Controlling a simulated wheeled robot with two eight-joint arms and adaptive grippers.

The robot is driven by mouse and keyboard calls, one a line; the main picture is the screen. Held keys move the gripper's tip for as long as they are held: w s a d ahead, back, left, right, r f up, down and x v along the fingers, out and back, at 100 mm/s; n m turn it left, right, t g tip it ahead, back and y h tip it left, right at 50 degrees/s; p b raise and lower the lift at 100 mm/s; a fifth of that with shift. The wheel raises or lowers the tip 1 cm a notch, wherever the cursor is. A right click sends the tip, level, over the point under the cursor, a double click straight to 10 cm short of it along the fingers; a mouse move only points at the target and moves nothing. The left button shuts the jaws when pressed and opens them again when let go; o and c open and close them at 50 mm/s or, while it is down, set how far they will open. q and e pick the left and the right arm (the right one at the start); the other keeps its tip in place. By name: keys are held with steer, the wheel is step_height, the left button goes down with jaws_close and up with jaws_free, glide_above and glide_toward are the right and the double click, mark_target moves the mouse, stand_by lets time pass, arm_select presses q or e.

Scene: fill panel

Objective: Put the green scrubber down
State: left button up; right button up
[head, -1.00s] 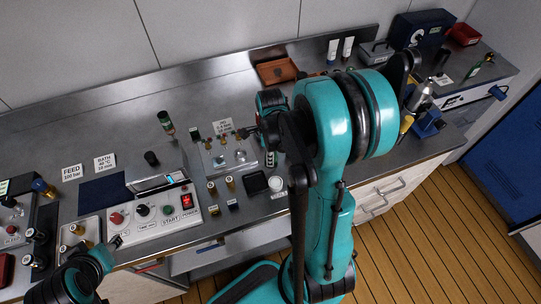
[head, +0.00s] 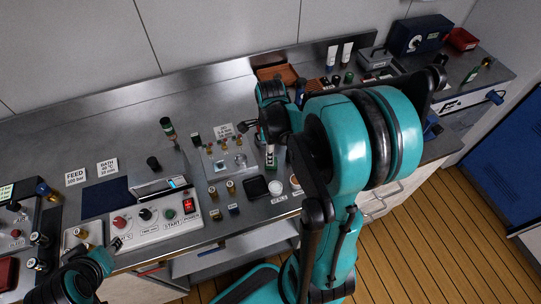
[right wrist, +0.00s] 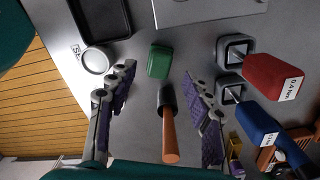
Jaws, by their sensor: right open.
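Red (right wrist: 272,77) and blue (right wrist: 252,122) drivers sit in holders at right. A black tray (right wrist: 101,19) and white round dish (right wrist: 96,60) are at left. The panel plate (head: 227,160) stands left of my right arm.

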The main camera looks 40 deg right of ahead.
step_height(320, 180, up, 6)
steer(key=p, duration=0.1)
steer(key=s+a+r+n+t, duration=0.2)
steer(key=a+n, duration=0.5)
steer(key=n, duration=0.6)
steer(key=s+a+r+n+t, duration=0.2)
steer(key=a+r+n+t, duration=0.2)
steer(key=a+n, duration=0.4)
steer(key=shift+s+a+r+n+t, duration=0.35)
steer(key=shift+n+t, duration=0.25)
steer(key=shift+n, duration=1.9)
steer(key=shift+w, duration=0.1)
